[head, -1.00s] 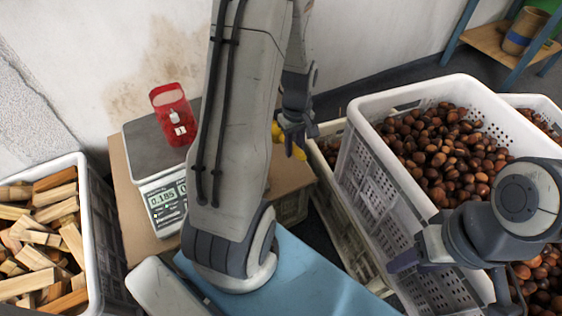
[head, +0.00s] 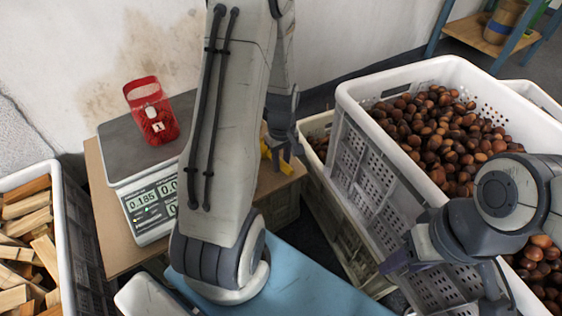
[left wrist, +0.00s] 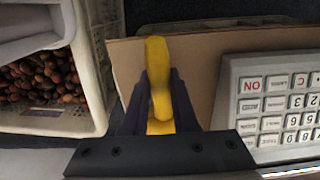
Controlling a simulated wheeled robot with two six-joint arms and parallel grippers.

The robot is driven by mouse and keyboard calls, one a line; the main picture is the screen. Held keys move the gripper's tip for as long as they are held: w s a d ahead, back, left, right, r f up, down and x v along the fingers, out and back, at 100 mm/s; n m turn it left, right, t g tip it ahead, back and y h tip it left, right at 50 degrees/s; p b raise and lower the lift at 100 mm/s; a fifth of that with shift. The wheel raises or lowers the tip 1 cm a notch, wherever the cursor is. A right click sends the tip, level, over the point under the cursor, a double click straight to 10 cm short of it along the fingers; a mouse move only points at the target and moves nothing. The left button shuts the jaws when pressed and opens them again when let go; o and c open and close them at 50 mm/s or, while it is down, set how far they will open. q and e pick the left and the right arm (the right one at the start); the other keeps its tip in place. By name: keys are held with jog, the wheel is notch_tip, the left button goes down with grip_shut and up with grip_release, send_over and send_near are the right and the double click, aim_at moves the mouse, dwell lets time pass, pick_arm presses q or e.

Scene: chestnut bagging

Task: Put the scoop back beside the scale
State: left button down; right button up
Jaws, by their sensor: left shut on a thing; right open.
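My left gripper (head: 285,148) is shut on the yellow scoop (head: 276,158), just right of the scale and low over the right part of the brown surface. In the left wrist view the yellow scoop (left wrist: 157,75) lies between the dark fingers (left wrist: 158,100), with the scale's keypad (left wrist: 290,110) to the right. I cannot tell whether the scoop touches the surface. The scale (head: 124,152) carries a red bag (head: 140,95) and reads 0.185; my left arm hides its right part. My right gripper (head: 392,264) is open and empty beside the chestnut crate.
A white crate of chestnuts (head: 352,98) stands at right, above another crate (head: 345,240). A crate of wood pieces (head: 68,225) is at left. The brown surface (head: 103,215) under the scale has bare room at its right end (head: 285,180).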

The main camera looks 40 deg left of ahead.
pick_arm(q)
jog(key=c, duration=0.7)
grip_release()
notch_tip(320, 180, up, 12)
jog(key=p, duration=0.8)
jog(key=s+d+r+m, duration=0.2)
jog(key=d+r+m, duration=0.25)
jog(key=d, duration=0.35)
jog(key=s+d+r+m, duration=0.2)
jog(key=d+r+m, duration=0.3)
jog(key=d, duration=0.4)
jog(key=s+d+r+m, duration=0.1)
jog(key=s+d+m, duration=0.1)
jog(key=s+m, duration=0.1)
jog(key=s+d+r+m, duration=0.1)
jog(key=s+d+m, duration=0.2)
jog(key=s+m, duration=0.1)
jog(key=s+d+r+m+h, duration=0.1)
jog(key=s+d+m, duration=0.2)
jog(key=s, duration=0.3)
jog(key=shift+r+m, duration=0.35)
jog(key=shift+m, duration=0.3)
